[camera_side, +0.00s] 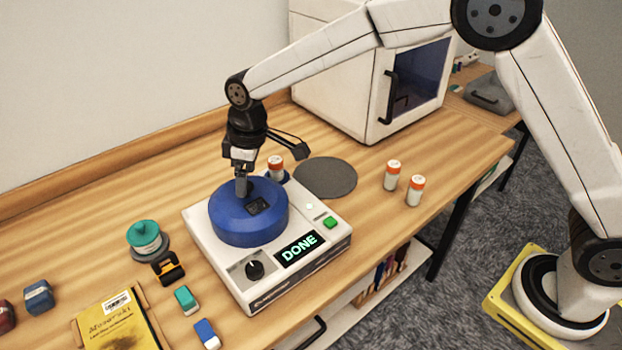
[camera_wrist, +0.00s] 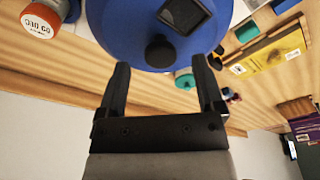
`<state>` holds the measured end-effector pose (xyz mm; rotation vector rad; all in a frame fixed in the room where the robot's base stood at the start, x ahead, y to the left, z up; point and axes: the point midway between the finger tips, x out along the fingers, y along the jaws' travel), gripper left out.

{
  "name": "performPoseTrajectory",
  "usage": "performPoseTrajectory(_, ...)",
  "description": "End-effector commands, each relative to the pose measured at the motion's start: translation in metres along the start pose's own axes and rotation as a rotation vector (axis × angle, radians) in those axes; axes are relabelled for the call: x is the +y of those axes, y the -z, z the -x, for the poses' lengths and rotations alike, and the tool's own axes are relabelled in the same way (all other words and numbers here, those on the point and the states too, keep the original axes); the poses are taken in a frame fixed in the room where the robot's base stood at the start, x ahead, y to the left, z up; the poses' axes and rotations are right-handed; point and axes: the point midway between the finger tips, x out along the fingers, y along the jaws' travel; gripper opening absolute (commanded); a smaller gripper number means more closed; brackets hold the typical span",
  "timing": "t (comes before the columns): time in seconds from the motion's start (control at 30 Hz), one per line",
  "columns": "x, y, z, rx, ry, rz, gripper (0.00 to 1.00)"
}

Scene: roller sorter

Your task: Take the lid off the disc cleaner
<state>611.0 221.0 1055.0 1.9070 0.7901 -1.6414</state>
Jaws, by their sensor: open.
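The disc cleaner (camera_side: 315,268) is a white box on the wooden bench with a display reading DONE, a green button and a black knob. Its round blue lid (camera_side: 240,228) sits on top of it. In the wrist view the lid (camera_wrist: 118,30) shows a dark square window and a black round knob (camera_wrist: 161,52) near its edge. My gripper (camera_side: 241,192) is over the far left part of the lid, pointing down. In the wrist view my gripper (camera_wrist: 163,75) is open, with its two fingers on either side of the lid's knob and nothing visibly clamped. Contact cannot be told.
A white-and-orange bottle (camera_side: 275,167) stands at the cleaner's back corner; two more bottles (camera_side: 392,175) stand right. A grey round mat (camera_side: 325,177) lies clear behind the cleaner. A white cabinet (camera_side: 335,80) is at the back. A teal-topped container (camera_side: 145,237), small blocks and a yellow book (camera_side: 120,325) lie left.

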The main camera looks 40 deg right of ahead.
Motion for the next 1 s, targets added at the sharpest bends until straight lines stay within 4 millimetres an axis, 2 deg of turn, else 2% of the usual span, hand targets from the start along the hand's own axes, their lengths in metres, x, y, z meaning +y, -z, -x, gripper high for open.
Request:
performPoseTrajectory(0.1, -0.001, 0.001, -0.015, -0.002, 0.001, 0.000, 0.86)
performPoseTrajectory(0.3, -0.001, 0.001, -0.030, 0.000, 0.000, 0.000, 0.86)
performPoseTrajectory(0.8, -0.001, 0.001, -0.030, 0.001, 0.000, 0.000, 0.86)
performPoseTrajectory(0.83, -0.001, 0.001, -0.030, 0.001, 0.000, 0.000, 0.83)
performPoseTrajectory(0.87, -0.001, 0.001, -0.030, 0.001, 0.000, 0.000, 0.74)
performPoseTrajectory(1.0, -0.001, 0.001, -0.030, 0.001, 0.000, 0.000, 0.29)
